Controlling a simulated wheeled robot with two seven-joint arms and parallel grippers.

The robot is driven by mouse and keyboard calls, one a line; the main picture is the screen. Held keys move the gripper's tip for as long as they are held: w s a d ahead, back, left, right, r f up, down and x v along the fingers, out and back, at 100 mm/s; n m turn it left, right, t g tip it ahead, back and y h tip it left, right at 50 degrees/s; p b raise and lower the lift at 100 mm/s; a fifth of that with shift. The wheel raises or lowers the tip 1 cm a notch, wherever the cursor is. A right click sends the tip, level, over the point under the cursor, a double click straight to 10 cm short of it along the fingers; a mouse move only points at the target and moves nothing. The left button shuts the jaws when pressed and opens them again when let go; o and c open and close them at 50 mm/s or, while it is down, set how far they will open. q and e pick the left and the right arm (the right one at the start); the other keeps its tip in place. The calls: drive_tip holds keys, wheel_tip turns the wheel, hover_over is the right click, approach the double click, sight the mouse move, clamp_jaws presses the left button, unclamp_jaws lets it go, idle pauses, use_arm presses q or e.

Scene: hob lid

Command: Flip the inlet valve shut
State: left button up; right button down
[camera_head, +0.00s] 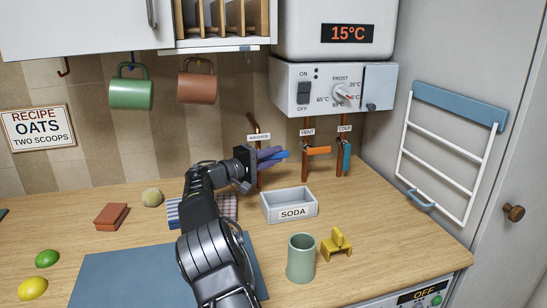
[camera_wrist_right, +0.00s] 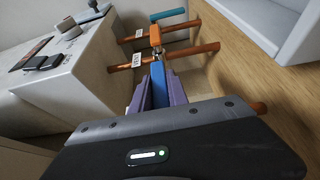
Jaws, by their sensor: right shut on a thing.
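A copper pipe (camera_head: 254,125) with a label reading WASHER (camera_head: 258,138) rises from the counter at the wall. A blue lever (camera_head: 283,154) at this pipe points right, crosswise to it. My right gripper (camera_head: 271,154) is shut on this blue lever, with purple fingers on either side of it. The lever also shows between the fingers in the right wrist view (camera_wrist_right: 158,85). The gripper hides the valve body. My left gripper is not in view.
The boiler panel (camera_head: 318,90) hangs above the pipes. A grey SODA bin (camera_head: 290,206) stands below and right of the gripper. A green cup (camera_head: 300,258) and a yellow object (camera_head: 336,243) stand in front. A white rack (camera_head: 445,150) is at right.

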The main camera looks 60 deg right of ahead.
sight(268, 158)
drive_tip(key=c, duration=1.3)
unclamp_jaws()
drive_tip(key=shift+a, duration=0.1)
drive_tip(key=b+v, duration=0.1)
drive_tip(key=v, duration=0.6)
drive_tip(key=shift+w+a, duration=0.15)
drive_tip(key=shift+a, duration=0.1)
